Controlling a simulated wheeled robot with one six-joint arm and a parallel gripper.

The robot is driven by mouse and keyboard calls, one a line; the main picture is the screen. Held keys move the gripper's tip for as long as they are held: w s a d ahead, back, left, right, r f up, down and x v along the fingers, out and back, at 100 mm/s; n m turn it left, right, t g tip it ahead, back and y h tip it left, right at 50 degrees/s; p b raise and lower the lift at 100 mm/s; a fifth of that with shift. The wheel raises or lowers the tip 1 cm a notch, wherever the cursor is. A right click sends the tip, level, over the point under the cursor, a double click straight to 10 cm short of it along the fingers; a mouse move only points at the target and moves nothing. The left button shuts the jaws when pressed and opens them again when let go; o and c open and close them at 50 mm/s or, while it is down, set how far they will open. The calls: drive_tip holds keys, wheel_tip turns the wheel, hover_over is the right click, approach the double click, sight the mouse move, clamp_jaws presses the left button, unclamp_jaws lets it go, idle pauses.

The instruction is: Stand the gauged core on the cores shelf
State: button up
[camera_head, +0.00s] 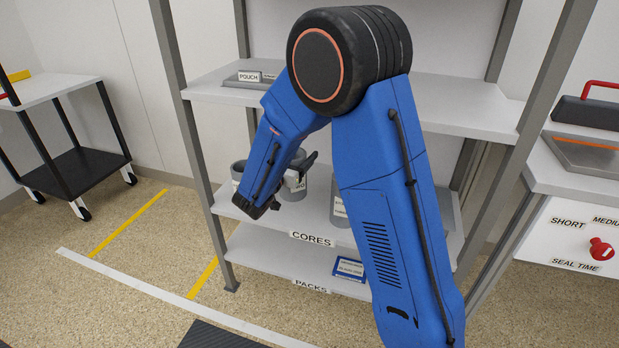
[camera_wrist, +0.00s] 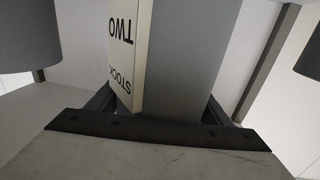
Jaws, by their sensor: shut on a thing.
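My gripper (camera_head: 303,165) is over the cores shelf (camera_head: 283,215) and partly hidden by my own blue arm. It is shut on a grey cylindrical core (camera_wrist: 180,55), which has a pale label reading STOCK TWO, upside down in the wrist view. The held core looks upright; whether its base touches the shelf I cannot tell. Another grey core (camera_head: 237,172) stands to the left on that shelf, and one (camera_head: 337,208) stands to the right, partly behind my arm. Grey cores also show at the left (camera_wrist: 28,40) and right (camera_wrist: 309,55) edges of the wrist view.
A grey tray (camera_head: 235,84) with a POUCH label lies on the upper shelf (camera_head: 455,105). A blue pack (camera_head: 348,269) lies on the packs shelf (camera_head: 270,262) below. Metal posts (camera_head: 190,130) frame the rack. A sealing station (camera_head: 570,240) stands at the right.

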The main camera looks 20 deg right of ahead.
sight(287, 194)
drive_tip(key=shift+f, duration=3.25)
drive_tip(key=o, duration=1.9)
drive_tip(key=shift+o, duration=0.2)
drive_tip(key=shift+r, duration=0.2)
drive_tip(key=v, duration=1.2)
drive_tip(key=shift+a, duration=0.15)
